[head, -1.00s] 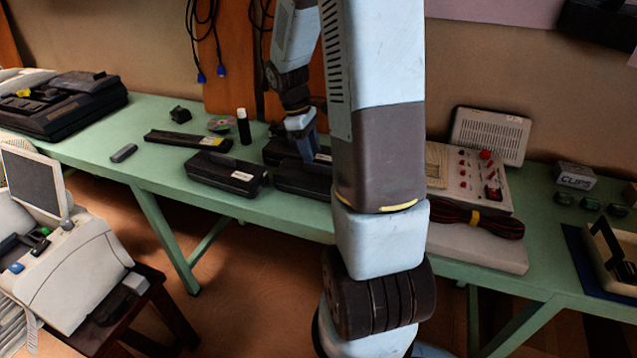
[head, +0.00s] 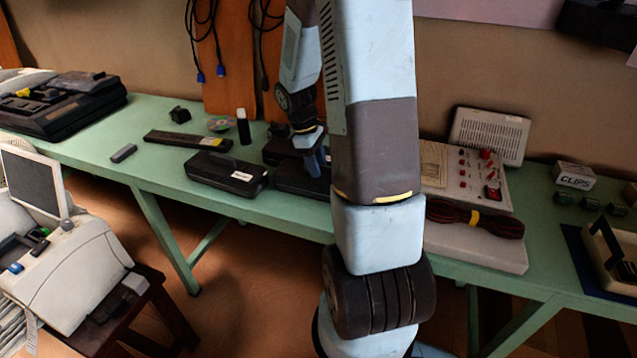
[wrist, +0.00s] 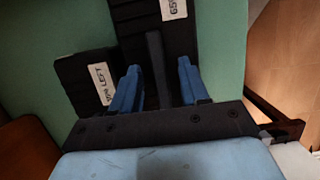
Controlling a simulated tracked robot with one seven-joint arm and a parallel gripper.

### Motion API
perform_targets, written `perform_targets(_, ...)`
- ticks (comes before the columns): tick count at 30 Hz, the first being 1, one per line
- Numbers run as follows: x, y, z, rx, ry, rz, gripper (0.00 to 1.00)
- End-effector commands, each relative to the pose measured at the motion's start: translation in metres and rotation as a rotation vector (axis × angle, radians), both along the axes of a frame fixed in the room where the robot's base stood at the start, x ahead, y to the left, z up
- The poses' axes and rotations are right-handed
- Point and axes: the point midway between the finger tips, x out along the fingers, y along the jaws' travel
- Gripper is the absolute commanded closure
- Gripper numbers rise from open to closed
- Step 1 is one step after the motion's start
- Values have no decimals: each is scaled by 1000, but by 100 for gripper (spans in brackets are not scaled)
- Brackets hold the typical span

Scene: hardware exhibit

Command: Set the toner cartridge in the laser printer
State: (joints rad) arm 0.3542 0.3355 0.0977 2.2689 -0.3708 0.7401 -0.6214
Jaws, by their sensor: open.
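My gripper (head: 315,160) is over the black cartridges on the green bench, partly beside my arm. In the wrist view its blue fingers (wrist: 158,66) are open, one on each side of a dark raised bar on a black cartridge (wrist: 135,25) labelled "65"; the rest of that label is cut off. Another cartridge (wrist: 85,80) beside it has a label that seems to read "10% LEFT". In the head view, one labelled cartridge (head: 228,175) lies left of the gripper; another (head: 295,182) is below it, partly hidden by my arm. The pale laser printer (head: 85,265) stands lower left.
The printer sits on a dark wooden stool (head: 150,305). A long dark bar (head: 185,140), a black-and-white bottle (head: 243,127) and a disc (head: 221,123) lie around the cartridges. A control panel (head: 465,178) and coiled cable (head: 475,218) are at right.

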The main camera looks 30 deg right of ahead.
Motion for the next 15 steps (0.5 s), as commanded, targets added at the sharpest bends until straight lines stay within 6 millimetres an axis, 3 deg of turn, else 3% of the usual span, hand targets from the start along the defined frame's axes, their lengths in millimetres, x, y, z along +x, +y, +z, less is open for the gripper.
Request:
perform_targets(5, 0, 0, -2, 0, 0, 0, 57)
perform_targets(15, 0, 0, -1, 0, 0, 0, 90)
